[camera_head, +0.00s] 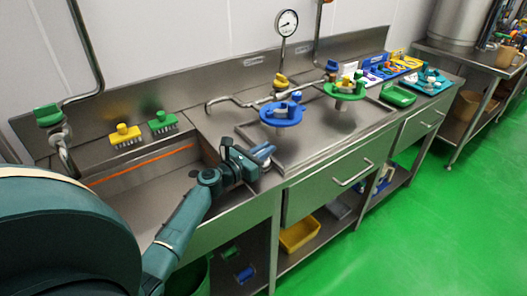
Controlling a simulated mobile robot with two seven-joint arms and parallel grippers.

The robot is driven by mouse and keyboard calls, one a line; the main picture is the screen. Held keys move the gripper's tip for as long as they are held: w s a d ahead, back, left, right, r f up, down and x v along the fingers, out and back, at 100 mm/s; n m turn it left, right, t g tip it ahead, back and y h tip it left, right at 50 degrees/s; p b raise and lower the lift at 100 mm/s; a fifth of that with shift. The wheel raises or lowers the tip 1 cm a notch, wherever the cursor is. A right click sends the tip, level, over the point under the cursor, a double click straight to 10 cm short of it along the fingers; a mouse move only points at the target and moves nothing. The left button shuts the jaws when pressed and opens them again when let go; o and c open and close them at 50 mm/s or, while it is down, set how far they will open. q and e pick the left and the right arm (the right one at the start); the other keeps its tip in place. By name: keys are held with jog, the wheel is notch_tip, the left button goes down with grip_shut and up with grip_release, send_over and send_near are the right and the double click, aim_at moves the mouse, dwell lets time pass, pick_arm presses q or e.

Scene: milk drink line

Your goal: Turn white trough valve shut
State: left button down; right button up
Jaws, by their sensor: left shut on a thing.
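My left gripper (264,153) is over the front right rim of the steel trough (140,207). It is shut on a small blue thing, mostly hidden by the jaws, that I cannot identify. I cannot make out any white valve. A tap with a green knob (48,115) stands at the trough's back left corner, well away from my left gripper. I cannot tell whether this tap is open or shut. My right gripper is not in view.
A yellow brush (126,136) and a green brush (163,123) stand behind the trough. A blue round plate (281,116) and a green round plate (345,92) carry small things on the steel counter right of my gripper. A gauge (287,23) rises behind them.

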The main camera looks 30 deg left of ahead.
pick_arm(q)
jog(key=shift+m+g+h+b, duration=0.35)
jog(key=shift+m+h, duration=0.35)
jog(key=shift+h, duration=0.3)
jog(key=shift+d, duration=0.1)
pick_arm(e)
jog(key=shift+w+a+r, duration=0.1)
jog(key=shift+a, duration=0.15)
pick_arm(q)
jog(key=shift+d+r+h, duration=0.1)
jog(key=shift+r+h, duration=0.05)
jog(key=shift+h, duration=0.15)
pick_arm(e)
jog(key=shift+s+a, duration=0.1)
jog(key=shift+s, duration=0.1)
pick_arm(q)
jog(key=c, duration=1.5)
grip_release()
jog(key=shift+o, duration=0.2)
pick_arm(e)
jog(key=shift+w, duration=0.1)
pick_arm(q)
jog(key=shift+s, duration=0.3)
jog(key=b+v, duration=0.1)
jog(key=v, duration=1.1)
jog(key=shift+s+a, duration=0.2)
jog(key=shift+a, duration=0.15)
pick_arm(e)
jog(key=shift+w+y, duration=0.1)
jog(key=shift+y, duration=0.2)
